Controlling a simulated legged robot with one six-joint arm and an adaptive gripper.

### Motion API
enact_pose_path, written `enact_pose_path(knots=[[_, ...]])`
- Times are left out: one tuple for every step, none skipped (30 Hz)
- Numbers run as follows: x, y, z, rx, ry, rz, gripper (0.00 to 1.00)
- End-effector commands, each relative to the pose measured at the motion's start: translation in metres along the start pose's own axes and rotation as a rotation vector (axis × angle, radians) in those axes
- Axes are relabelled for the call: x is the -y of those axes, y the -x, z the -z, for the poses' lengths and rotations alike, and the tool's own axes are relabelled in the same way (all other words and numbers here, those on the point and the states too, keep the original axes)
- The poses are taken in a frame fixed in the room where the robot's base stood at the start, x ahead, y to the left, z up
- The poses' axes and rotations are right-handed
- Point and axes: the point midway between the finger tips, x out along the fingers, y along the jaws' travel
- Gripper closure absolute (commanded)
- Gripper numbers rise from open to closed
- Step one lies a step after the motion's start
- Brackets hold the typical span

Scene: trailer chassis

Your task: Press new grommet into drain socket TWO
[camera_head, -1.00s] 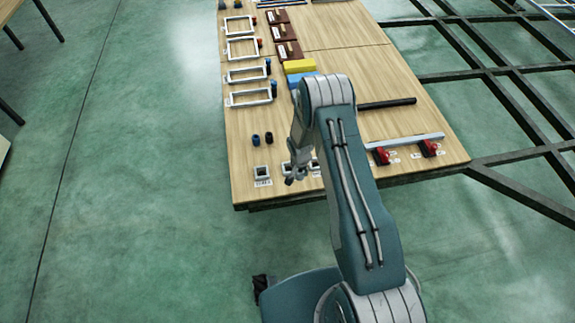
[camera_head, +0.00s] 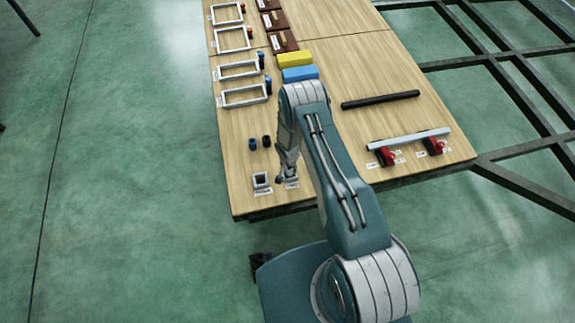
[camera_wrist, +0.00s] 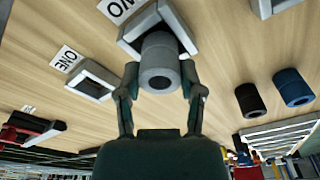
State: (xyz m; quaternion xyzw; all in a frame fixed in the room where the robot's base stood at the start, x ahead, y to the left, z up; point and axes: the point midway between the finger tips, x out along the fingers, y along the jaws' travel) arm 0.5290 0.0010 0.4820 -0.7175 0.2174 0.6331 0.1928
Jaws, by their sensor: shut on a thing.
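My gripper (camera_wrist: 160,80) is shut on a grey hollow grommet (camera_wrist: 159,52), with one finger on each side. In the wrist view the grommet overlaps the opening of a square grey socket (camera_wrist: 133,30) whose label is partly cut off, with letters like the end of TWO showing. I cannot tell whether the grommet is inside the socket. A similar socket labelled ONE (camera_wrist: 92,80) stands to its left. In the head view my gripper (camera_head: 287,177) is at a socket by the table's near edge and hides much of it. Another socket (camera_head: 262,181) stands left of it.
A black cylinder (camera_wrist: 249,98) and a blue cylinder (camera_wrist: 293,86) stand on the table (camera_head: 340,140). White frames (camera_head: 246,95), yellow (camera_head: 295,60) and blue (camera_head: 300,74) blocks, a black bar (camera_head: 380,99) and a rail on red clamps (camera_head: 408,140) lie farther off.

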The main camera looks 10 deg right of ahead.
Motion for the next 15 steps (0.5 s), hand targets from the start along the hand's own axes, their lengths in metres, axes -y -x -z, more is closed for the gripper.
enact_pose_path(knots=[[-0.0014,-0.0071,-0.0024,0.001,0.002,0.0,1.0],[-0.0016,-0.0096,-0.0028,0.0,0.002,0.0,1.0],[-0.0017,-0.0116,-0.003,0.0,0.001,0.001,1.0],[-0.0018,-0.0125,-0.0031,-0.001,0.001,0.001,1.0],[-0.0019,-0.0129,-0.0032,-0.001,0.001,0.001,1.0],[-0.0019,-0.0129,-0.0031,-0.001,0.001,0.001,1.0],[-0.0018,-0.0127,-0.0031,-0.001,0.001,0.001,1.0],[-0.0018,-0.0126,-0.0031,-0.001,0.001,0.001,1.0],[-0.0019,-0.0125,-0.0031,-0.001,0.001,0.001,1.0],[-0.0019,-0.0125,-0.0031,-0.001,0.001,0.001,1.0],[-0.0019,-0.0126,-0.0031,-0.001,0.001,0.001,1.0],[-0.002,-0.0132,-0.0033,0.0,0.001,0.001,1.0],[-0.002,-0.014,-0.0035,0.0,0.001,0.0,1.0],[-0.0021,-0.015,-0.0037,0.0,0.001,0.0,1.0],[-0.0021,-0.0148,-0.0036,0.0,0.001,0.0,0.38]])
